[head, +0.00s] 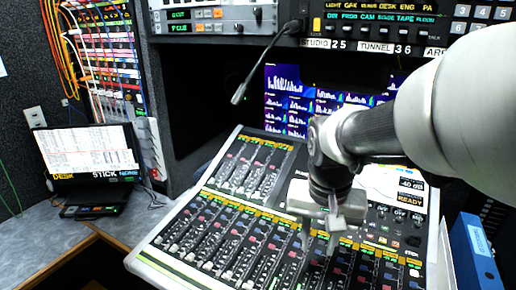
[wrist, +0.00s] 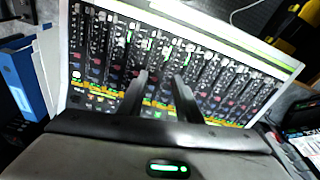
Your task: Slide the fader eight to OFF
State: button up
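The mixing console (head: 139,256) is a white-framed slanted desk with rows of channel strips and faders; it also fills the middle of the wrist view (wrist: 282,57). My gripper (head: 319,243) hangs over the right-hand part of the lower fader bank, pointing down. In the wrist view my gripper (wrist: 161,78) shows two dark fingers apart with nothing held between them, over the channel strips. Small light fader caps show in the strips, but their numbers are too small to read, so I cannot tell which is fader eight. The gripper hides part of the strips.
A laptop (head: 88,152) stands on the grey counter at the left. A gooseneck microphone (head: 240,92) reaches out above the console. A blue binder (head: 474,252) stands close by the console's right side. Screens and rack panels fill the back.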

jog(key=m+g+p, duration=0.1)
jog(key=m+g, duration=0.1)
send_over(302, 289)
jog(key=s, duration=0.2)
notch_tip(302, 289, down, 5)
jog(key=shift+y, duration=0.3)
jog(key=f+b, duration=0.1)
jog(key=f, duration=0.5)
jog(key=f+b, duration=0.1)
jog(key=f, duration=1.1)
jog(key=shift+s+a+b, duration=0.2)
jog(key=shift+a+b, duration=0.15)
jog(key=shift+b, duration=0.05)
jog(key=shift+r, duration=0.1)
jog(key=shift+c, duration=0.4)
grip_shut()
